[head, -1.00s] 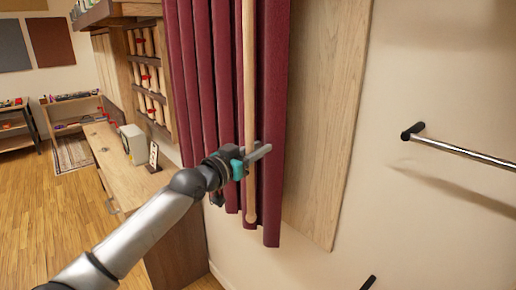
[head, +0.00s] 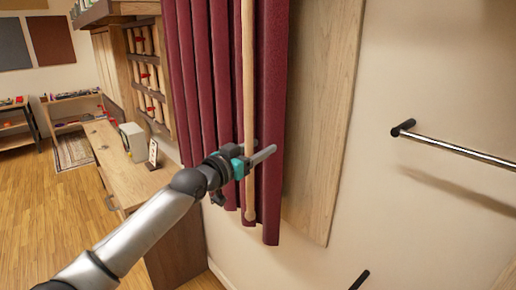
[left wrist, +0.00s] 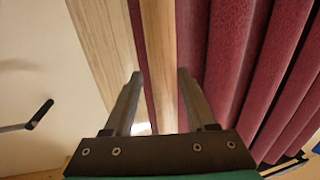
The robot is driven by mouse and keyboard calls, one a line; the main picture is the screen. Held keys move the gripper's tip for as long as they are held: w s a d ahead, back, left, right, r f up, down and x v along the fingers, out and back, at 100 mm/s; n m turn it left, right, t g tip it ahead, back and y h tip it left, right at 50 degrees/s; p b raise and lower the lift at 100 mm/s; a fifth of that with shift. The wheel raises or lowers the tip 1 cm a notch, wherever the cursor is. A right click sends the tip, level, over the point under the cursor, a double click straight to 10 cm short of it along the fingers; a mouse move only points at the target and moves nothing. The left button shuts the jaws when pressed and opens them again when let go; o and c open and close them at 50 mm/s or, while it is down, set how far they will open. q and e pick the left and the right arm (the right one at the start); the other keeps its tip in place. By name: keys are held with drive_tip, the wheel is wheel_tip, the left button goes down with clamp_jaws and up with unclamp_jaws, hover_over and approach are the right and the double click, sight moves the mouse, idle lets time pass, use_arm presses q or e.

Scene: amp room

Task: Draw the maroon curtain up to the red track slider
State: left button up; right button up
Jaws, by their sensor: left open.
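The maroon curtain (head: 212,85) hangs in folds on the wall in the head view, and it fills the right of the left wrist view (left wrist: 262,60). A pale wooden rod (head: 249,70) hangs upright in front of it, with its lower end near the curtain's hem. My left gripper (head: 264,148) is open at the rod's lower part. In the left wrist view the rod (left wrist: 160,50) runs between the two spread fingers; I cannot tell whether either touches it. The red track slider and the curtain's top are out of view. My right gripper is not in view.
A wooden panel (head: 320,110) is on the wall right of the curtain. A metal bar (head: 455,150) sticks out farther right. A wooden desk (head: 125,165) and a rack (head: 148,70) stand to the left. The floor (head: 45,200) at left is clear.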

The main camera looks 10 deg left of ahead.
use_arm(q)
drive_tip(key=shift+s+a, duration=0.1)
drive_tip(key=shift+a, duration=0.05)
drive_tip(key=b+v, duration=0.2)
drive_tip(key=v, duration=1.3)
